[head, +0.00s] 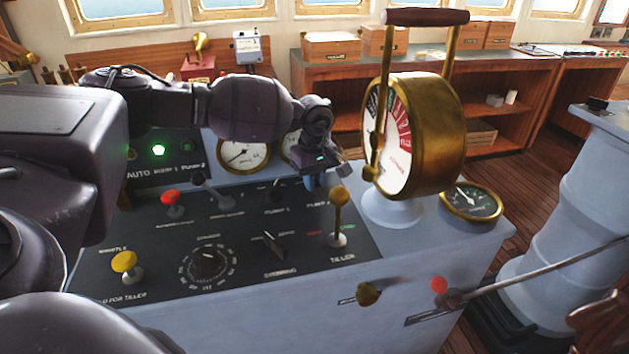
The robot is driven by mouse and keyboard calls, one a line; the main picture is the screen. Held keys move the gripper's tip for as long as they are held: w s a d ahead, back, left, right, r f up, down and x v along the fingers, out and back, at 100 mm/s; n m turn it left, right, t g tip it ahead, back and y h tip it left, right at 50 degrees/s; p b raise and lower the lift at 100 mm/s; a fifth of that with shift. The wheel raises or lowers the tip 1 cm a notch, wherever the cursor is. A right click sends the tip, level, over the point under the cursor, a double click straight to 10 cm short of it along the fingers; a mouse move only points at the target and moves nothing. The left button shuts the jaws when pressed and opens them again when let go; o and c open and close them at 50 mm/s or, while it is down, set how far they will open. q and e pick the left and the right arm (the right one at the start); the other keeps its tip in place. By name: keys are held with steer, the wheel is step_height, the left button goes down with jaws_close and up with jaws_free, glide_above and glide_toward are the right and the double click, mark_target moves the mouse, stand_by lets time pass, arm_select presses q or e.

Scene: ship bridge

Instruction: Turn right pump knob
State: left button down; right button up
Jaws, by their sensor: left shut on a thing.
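The dark console panel (225,275) carries two pump knobs in its back row. The left pump knob (276,192) is small, black and uncovered. My left arm comes in from the left over the console. My left gripper (321,183) points down at the right pump position, just behind the tiller lever (339,215). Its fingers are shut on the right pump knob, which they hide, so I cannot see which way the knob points. My right gripper is not in view.
The brass telegraph (435,135) stands close on the right of my left gripper. A red-topped lever (171,200), a yellow-topped lever (125,263) and a round dial knob (207,263) share the panel. A brass gauge (472,201) lies at the right.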

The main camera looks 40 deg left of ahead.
arm_select(q)
steer(key=m, duration=0.2)
steer(key=shift+f+m+b, duration=0.15)
steer(key=shift+m+b, duration=0.25)
steer(key=m+b, duration=0.1)
steer(key=m, duration=0.1)
steer(key=shift+m, duration=0.3)
steer(key=shift+m+b, duration=0.4)
steer(key=shift+m, duration=0.8)
steer(key=shift+m+b, duration=0.35)
steer(key=shift+m, duration=0.65)
steer(key=c, duration=1.1)
jaws_free()
steer(key=shift+o, duration=0.2)
steer(key=shift+r, duration=0.2)
step_height(320, 180, up, 9)
steer(key=shift+r+p, duration=0.2)
steer(key=shift+p, duration=0.15)
steer(key=shift+r, duration=0.65)
